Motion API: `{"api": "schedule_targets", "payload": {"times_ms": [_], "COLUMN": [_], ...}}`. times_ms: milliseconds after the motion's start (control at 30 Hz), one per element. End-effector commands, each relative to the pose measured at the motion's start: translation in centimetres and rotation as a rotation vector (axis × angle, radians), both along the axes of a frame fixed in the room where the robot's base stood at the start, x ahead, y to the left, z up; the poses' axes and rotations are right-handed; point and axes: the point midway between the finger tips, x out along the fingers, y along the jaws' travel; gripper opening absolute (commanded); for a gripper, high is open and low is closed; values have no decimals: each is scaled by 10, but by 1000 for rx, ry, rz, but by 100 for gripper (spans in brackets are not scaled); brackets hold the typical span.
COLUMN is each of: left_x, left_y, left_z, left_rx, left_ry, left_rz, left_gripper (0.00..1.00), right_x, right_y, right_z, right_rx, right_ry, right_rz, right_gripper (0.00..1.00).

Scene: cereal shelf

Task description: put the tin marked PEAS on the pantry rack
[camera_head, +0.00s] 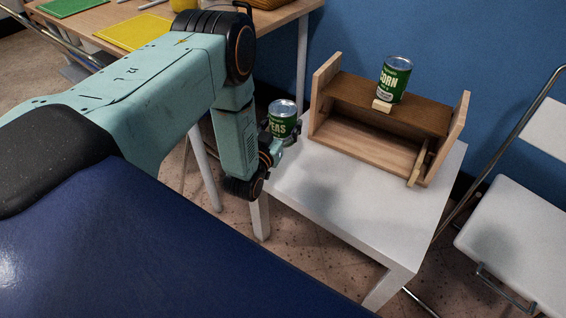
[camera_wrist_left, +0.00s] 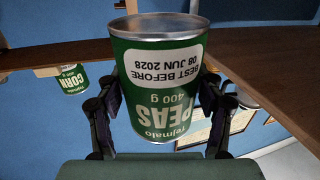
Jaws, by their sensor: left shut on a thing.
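The green PEAS tin (camera_head: 281,122) is held up at the left of the white table, beside the rack's left side panel. My left gripper (camera_head: 284,137) is shut around it. In the left wrist view the PEAS tin (camera_wrist_left: 160,85) fills the middle, its label upside down in the picture, with one finger of my gripper (camera_wrist_left: 160,98) on each side. The wooden pantry rack (camera_head: 347,94) stands on the table. A green CORN tin (camera_head: 396,82) stands upright on its upper shelf. My right gripper is not in view.
The white table (camera_head: 322,208) is bare in front of the rack. The upper shelf has free room left of the CORN tin, and a small light wooden block (camera_head: 381,106) sits at its front edge. A white chair (camera_head: 520,235) stands at the right.

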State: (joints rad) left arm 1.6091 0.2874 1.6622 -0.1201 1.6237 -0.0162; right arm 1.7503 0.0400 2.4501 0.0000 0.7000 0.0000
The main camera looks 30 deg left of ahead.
Motion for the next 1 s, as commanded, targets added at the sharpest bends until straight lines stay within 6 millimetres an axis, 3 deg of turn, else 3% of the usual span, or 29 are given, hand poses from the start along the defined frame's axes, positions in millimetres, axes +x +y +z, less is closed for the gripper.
{"api": "schedule_targets", "payload": {"times_ms": [200, 500, 667, 900, 1000], "left_x": [0, 0, 0, 0, 1], "left_y": [0, -1, -1, -1, -1], "left_z": [-4, -48, -59, -93, -96], "left_rx": [2, 1, 2, 2, 2], "left_ry": [-4, -3, -4, -3, -5], "left_rz": [-2, -3, -3, -3, -2], "left_gripper": [15, 15, 15, 15, 15], "right_x": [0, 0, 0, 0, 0], "right_y": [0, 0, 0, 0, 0], "right_z": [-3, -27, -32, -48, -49], "right_rx": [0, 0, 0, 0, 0], "right_ry": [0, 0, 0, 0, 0], "right_rz": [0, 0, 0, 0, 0], "right_gripper": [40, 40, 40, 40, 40]}}
